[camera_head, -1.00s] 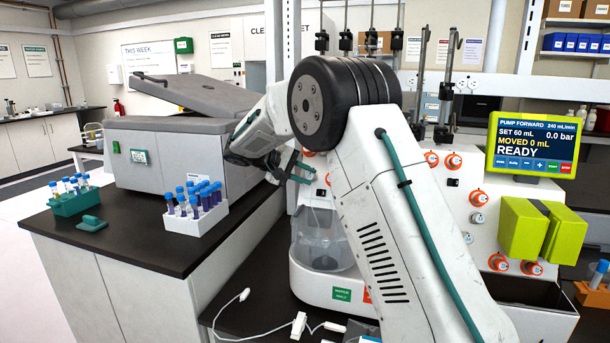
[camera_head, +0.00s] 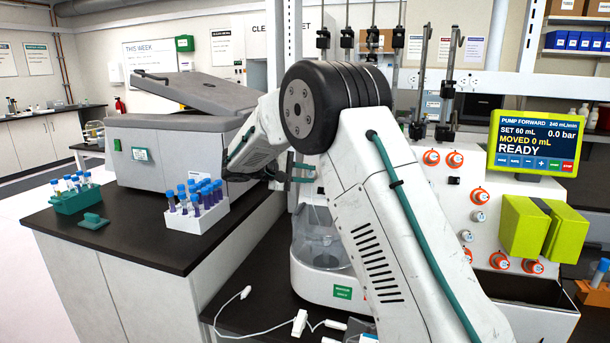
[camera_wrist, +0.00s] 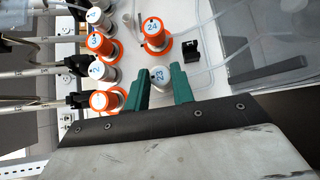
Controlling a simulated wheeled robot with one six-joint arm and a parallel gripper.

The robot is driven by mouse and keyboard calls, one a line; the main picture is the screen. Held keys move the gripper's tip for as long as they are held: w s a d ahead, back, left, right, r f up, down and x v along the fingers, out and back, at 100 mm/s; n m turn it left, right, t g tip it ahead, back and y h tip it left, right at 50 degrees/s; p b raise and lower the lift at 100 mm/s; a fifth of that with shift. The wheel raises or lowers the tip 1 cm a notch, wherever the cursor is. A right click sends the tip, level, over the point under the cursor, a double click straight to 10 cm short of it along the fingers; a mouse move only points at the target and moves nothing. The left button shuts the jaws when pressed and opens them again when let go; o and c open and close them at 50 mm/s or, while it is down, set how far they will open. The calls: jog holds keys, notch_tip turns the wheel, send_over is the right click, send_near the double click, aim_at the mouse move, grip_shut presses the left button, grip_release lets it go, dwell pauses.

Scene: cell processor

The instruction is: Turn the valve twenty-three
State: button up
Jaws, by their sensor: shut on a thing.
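Valve twenty-three (camera_wrist: 159,77) has a pale knob marked "23" and shows in the wrist view between the two teal fingers of my gripper (camera_wrist: 162,86). My gripper is shut on this knob, one finger on each side. The knob's lower part is hidden by the fingers and the gripper's dark edge. In the head view my gripper (camera_head: 291,172) is at the left side of the white cell processor (camera_head: 325,285); the valve itself is hidden there by my arm.
Valve twenty-four (camera_wrist: 154,33), with an orange collar, stands just above valve twenty-three in the wrist view. Several other valves, including number three (camera_wrist: 96,42), line the left. Clear tubing (camera_wrist: 205,30) runs at the right. A grey bench device (camera_head: 165,150) stands left of my arm.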

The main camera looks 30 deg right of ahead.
jog(key=o, duration=1)
jog(key=v, duration=0.8)
